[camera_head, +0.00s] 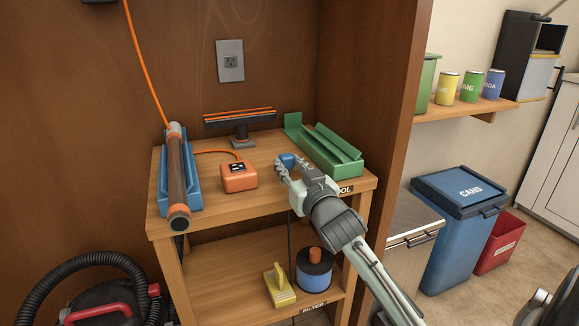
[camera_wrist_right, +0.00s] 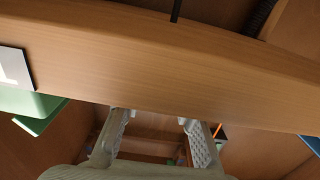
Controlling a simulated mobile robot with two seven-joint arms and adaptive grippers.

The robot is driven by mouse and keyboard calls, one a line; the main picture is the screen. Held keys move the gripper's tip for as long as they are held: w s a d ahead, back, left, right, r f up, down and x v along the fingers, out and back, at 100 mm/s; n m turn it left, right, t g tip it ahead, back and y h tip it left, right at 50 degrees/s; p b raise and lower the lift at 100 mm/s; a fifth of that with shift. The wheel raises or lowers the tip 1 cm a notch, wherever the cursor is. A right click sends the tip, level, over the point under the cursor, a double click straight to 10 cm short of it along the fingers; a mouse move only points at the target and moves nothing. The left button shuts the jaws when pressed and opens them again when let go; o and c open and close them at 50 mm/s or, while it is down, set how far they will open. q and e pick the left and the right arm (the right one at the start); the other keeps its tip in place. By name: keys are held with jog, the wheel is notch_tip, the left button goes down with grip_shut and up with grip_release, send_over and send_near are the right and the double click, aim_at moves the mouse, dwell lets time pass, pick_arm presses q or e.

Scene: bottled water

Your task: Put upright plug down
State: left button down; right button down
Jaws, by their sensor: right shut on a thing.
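My right gripper (camera_head: 284,172) is over the front part of the tabletop in the head view. It is shut on a small blue piece (camera_head: 288,160) at its fingertips, which I take to be the plug. The fingers hide most of it, so I cannot tell whether it is upright or touches the tabletop. In the right wrist view, the two fingers (camera_wrist_right: 154,118) reach past the wooden edge, and the held piece does not show. A dark cord (camera_head: 290,235) hangs below the front edge. My left gripper is not in view.
On the wooden table (camera_head: 225,207) stand an orange box (camera_head: 238,178), a blue rack with a dark tube (camera_head: 178,175), a black stand (camera_head: 240,125) and a green tray (camera_head: 325,150). The lower shelf (camera_head: 220,285) holds a yellow brush (camera_head: 279,288) and a spool (camera_head: 313,275). An outlet (camera_head: 230,61) is behind.

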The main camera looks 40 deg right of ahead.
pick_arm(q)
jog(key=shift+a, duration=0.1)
pick_arm(e)
jog(key=shift+f, duration=0.6)
jog(key=c, duration=1.2)
grip_release()
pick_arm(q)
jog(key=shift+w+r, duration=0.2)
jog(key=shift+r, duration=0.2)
